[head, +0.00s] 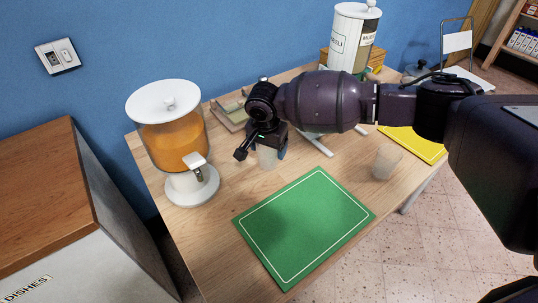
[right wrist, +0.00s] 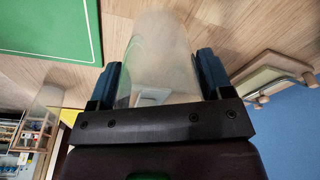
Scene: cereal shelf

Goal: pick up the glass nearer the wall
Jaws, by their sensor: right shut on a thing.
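The glass nearer the wall (head: 267,159) is clear and frosted, behind the green mat and right of the juice dispenser. My right gripper (head: 264,148) reaches over from the right and is shut on it. In the right wrist view this glass (right wrist: 160,60) lies between the two blue-padded fingers (right wrist: 158,82). The gripper hides its upper part in the head view. I cannot tell whether its base touches the table. The other glass (head: 386,162) stands upright near the table's right edge; it also shows in the right wrist view (right wrist: 42,108). My left gripper is not in view.
A dispenser with orange juice (head: 173,140) stands left on the wooden table. The green mat (head: 305,222) lies in front, a yellow one (head: 425,147) at right. A muesli dispenser (head: 350,38) stands at the back. A small wooden rack (head: 229,113) is by the blue wall.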

